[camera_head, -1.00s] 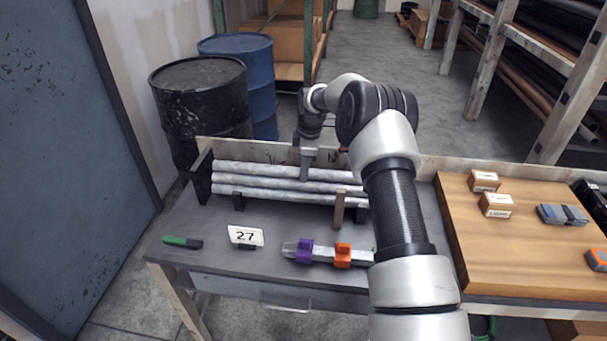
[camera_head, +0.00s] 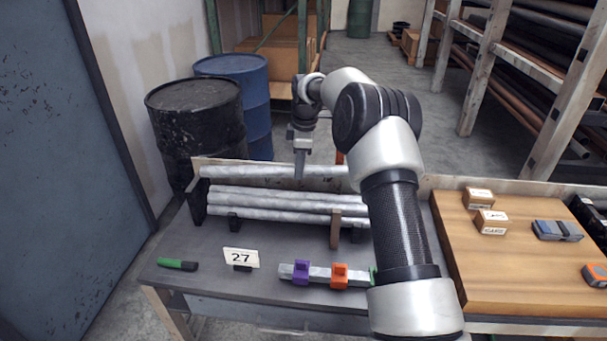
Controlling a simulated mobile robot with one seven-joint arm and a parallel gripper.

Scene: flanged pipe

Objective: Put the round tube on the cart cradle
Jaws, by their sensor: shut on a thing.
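A grey round tube (camera_head: 245,171) is held level above the rack, with a gap below it. My gripper (camera_head: 300,170) is shut on the tube from above, near its middle. The tube's right end is hidden behind my arm. Several similar grey tubes (camera_head: 270,203) lie stacked in a rack with a dark left post (camera_head: 198,202) and a wooden front post (camera_head: 336,230). I cannot make out the cart cradle in this view.
On the workbench (camera_head: 205,283) are a green-black marker (camera_head: 177,265), a "27" card (camera_head: 241,257) and a square bar with purple (camera_head: 301,272) and orange (camera_head: 339,276) clamps. Small boxes (camera_head: 491,222) sit on the wooden board at right. Drums (camera_head: 195,125) stand behind.

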